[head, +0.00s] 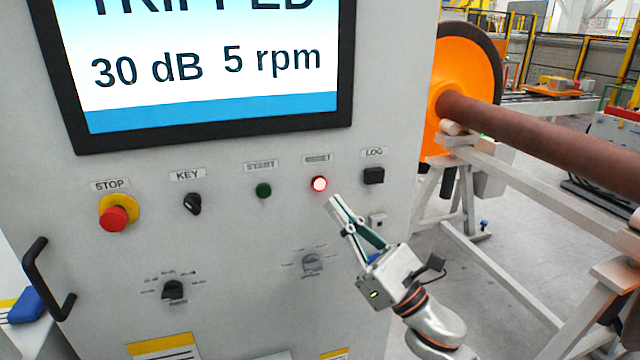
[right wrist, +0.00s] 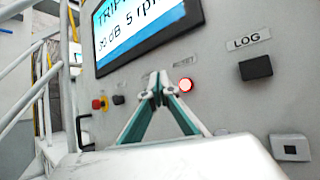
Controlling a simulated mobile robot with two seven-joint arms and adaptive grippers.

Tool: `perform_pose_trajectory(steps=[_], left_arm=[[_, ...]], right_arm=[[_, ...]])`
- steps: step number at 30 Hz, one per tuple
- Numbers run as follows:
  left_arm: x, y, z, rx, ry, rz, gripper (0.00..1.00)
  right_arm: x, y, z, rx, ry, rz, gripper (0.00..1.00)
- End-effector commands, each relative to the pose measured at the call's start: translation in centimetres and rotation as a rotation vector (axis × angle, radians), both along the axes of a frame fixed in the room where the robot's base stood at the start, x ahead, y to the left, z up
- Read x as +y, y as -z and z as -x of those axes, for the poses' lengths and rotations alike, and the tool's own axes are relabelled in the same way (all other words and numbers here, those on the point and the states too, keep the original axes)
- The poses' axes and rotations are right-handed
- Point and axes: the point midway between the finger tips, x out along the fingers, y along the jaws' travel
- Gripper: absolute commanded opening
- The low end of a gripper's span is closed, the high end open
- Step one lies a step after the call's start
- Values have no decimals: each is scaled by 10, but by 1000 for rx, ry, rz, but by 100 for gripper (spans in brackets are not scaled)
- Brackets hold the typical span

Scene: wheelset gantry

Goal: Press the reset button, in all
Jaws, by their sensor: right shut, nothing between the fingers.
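The reset button (head: 319,184) is a small round button glowing red on the grey cabinet front, under a label that is hard to read. It also shows lit in the right wrist view (right wrist: 186,85). My right gripper (head: 334,202) is shut and empty, its fingertips just below and to the right of the button in the head view. In the right wrist view the closed fingertips (right wrist: 158,82) are left of the button. They appear apart from it; the gap to the panel is hard to judge. My left gripper is not in view.
The panel (head: 230,225) also has a red STOP button (head: 113,218), KEY switch (head: 193,204), green START button (head: 263,190), black LOG button (head: 374,176) and two rotary knobs. The screen (head: 205,65) reads "TRIPPED, 30 dB, 5 rpm". An orange wheel (head: 468,75) on an axle stands right.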

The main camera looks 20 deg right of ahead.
Motion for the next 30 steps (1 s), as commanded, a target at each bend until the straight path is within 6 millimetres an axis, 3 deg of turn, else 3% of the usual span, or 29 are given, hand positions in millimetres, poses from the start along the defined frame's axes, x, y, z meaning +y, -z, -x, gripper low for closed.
perform_pose_trajectory(steps=[12, 30], left_arm=[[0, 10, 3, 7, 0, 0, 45], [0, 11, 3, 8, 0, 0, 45]], right_arm=[[2, 2, -48, 0, -1, -1, 0], [2, 0, -54, 0, -1, -1, 0]])
